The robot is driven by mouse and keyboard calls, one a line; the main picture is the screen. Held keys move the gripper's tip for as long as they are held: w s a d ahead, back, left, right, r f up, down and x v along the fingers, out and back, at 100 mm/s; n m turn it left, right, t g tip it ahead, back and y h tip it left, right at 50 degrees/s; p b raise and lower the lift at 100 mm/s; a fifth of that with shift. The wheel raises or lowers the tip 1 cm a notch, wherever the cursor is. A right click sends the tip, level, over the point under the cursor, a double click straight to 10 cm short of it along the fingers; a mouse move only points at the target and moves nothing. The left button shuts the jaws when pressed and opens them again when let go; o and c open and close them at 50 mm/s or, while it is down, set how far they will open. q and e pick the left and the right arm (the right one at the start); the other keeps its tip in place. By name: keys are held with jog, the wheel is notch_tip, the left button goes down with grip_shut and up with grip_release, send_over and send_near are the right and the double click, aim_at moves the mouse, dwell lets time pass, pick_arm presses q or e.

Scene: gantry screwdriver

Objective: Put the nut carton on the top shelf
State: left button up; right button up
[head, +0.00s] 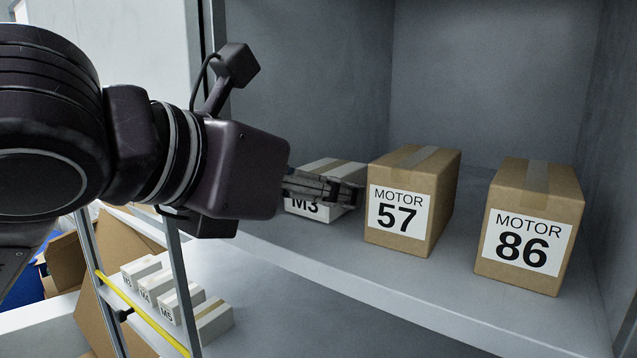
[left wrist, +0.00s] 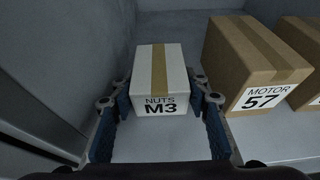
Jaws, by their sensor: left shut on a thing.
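The nut carton (head: 306,208) is a white box with a tan tape strip, marked NUTS M3 in the left wrist view (left wrist: 160,80). It is upright at the shelf with the motor boxes, left of the MOTOR 57 box. My left gripper (head: 335,187) reaches in from the left and is shut on the carton, one finger on each side. The upper shelf (head: 400,280) is grey. I cannot tell whether the carton's base touches it. My right gripper is not in view.
The MOTOR 57 box (head: 412,205) stands close to the carton's right. The MOTOR 86 box (head: 530,225) is farther right. Small white cartons (head: 160,285) stand on a lower surface, behind a ladder-like frame with a yellow rung (head: 145,315). The shelf's front strip is clear.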

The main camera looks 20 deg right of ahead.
pick_arm(q)
jog(key=o, duration=1.4)
jog(key=shift+c, duration=0.2)
jog(key=shift+o, duration=0.7)
jog(key=shift+s+d, duration=0.1)
jog(key=shift+d, duration=0.05)
jog(key=shift+r, duration=0.1)
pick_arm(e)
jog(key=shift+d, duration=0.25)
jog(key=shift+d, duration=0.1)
